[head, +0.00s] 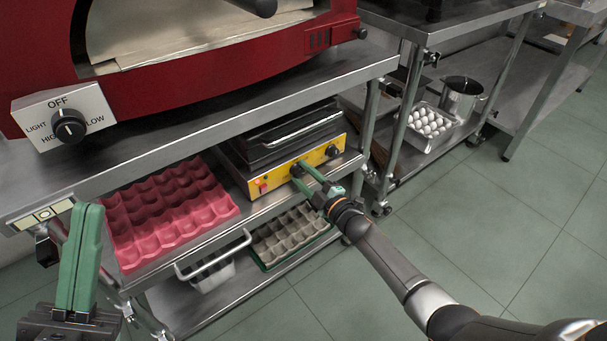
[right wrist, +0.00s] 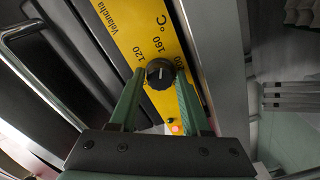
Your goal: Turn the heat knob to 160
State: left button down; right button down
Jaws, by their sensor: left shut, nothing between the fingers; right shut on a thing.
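The heat knob (right wrist: 159,75) is a small black dial with a white mark, on the yellow front panel (head: 262,184) of a black contact grill (head: 290,135). In the right wrist view, 120 is printed to its left and 160 °C above it. I cannot tell the exact setting from the white mark. My right gripper (head: 299,169) is shut on this knob, with one green finger on each side in the right wrist view (right wrist: 160,82). My left gripper (head: 88,208) is shut and empty at the lower left, away from the grill.
A red oven (head: 220,55) stands on the steel shelf above, with its own black knob (head: 68,127). A pink egg tray (head: 165,220) lies left of the grill. A second black knob (head: 332,151) is on the panel's right. The floor (head: 470,220) at right is clear.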

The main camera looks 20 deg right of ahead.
dwell(0.3)
jog(key=shift+c, duration=1.8)
grip_release()
pick_arm(q)
jog(key=shift+r, duration=0.1)
pick_arm(e)
jog(key=shift+s+d, duration=0.1)
jog(key=shift+s, duration=0.2)
jog(key=shift+p+v, duration=0.8)
jog(key=shift+v, duration=0.45)
pick_arm(q)
jog(key=w+a+f+n+g+y+p, duration=0.1)
jog(key=w+f+n+g+y+p, duration=0.1)
jog(key=w+f+n+y, duration=0.4)
jog(key=shift+w+a+f+y, duration=0.35)
jog(key=shift+f+y, duration=0.95)
jog(key=shift+f, duration=1.25)
pick_arm(e)
send_near(301, 173)
jog(key=shift+v, duration=1.75)
pick_arm(q)
jog(key=shift+d, duration=0.1)
